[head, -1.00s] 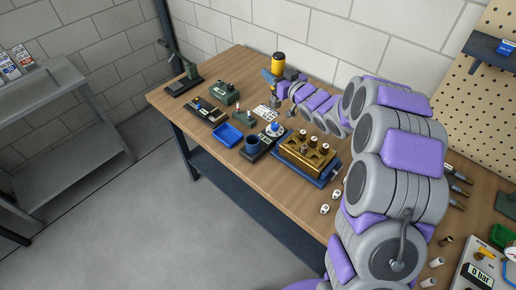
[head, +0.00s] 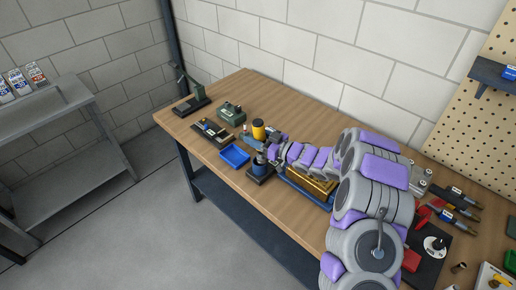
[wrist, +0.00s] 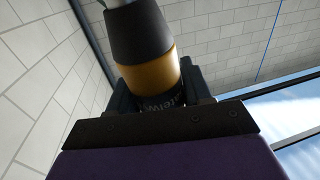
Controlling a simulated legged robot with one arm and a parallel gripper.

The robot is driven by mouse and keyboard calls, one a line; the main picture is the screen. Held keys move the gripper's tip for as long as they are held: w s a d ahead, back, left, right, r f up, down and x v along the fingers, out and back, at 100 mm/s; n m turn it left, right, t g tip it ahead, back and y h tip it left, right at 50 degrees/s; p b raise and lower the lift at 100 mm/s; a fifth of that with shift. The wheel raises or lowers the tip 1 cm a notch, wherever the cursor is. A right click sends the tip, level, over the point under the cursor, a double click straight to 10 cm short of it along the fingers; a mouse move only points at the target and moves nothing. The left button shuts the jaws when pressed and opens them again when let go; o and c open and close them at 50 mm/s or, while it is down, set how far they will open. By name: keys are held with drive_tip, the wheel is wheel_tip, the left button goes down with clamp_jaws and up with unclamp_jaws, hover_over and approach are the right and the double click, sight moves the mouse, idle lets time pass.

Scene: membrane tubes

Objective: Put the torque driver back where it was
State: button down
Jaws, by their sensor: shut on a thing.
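The torque driver (head: 258,129) has a yellow-and-black handle and stands about upright in my gripper (head: 268,140). In the wrist view the torque driver's handle (wrist: 147,60) sits between the two dark jaws of my gripper (wrist: 155,88), which are shut on it. Below the driver stands a dark blue cup on a dark base (head: 260,171), near the front edge of the bench. The driver's lower end is close to this cup in the head view; whether it is inside or just above I cannot tell.
A blue tray (head: 235,156) lies just left of the cup. Green and black fixtures (head: 231,114) stand farther left on the wooden bench (head: 262,88). A brass block on a blue base (head: 310,187) lies right of the cup, partly behind my arm. The back of the bench is clear.

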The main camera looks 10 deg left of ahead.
drive_tip(key=f, duration=0.1)
drive_tip(key=a+f, duration=0.1)
drive_tip(key=s+f, duration=0.1)
drive_tip(key=shift+a+f, duration=0.15)
drive_tip(key=shift+a, duration=0.05)
drive_tip(key=shift+w+d+f+b, duration=0.15)
drive_tip(key=shift+w+d+f, duration=0.25)
drive_tip(key=shift+f, duration=0.2)
drive_tip(key=shift+w+d+f+b, duration=0.15)
drive_tip(key=shift+w+d+f, duration=0.2)
drive_tip(key=shift+f, duration=0.25)
drive_tip(key=c, duration=0.7)
unclamp_jaws()
drive_tip(key=shift+s+d+r, duration=0.25)
drive_tip(key=shift+r, duration=0.2)
drive_tip(key=shift+o, duration=1.1)
drive_tip(key=shift+w+a, duration=0.1)
drive_tip(key=p+v, duration=0.1)
drive_tip(key=v, duration=1)
drive_tip(key=shift+s+d+p, duration=0.2)
drive_tip(key=shift+d+p, duration=0.05)
drive_tip(key=shift+p, duration=0.1)
drive_tip(key=shift+r, duration=0.15)
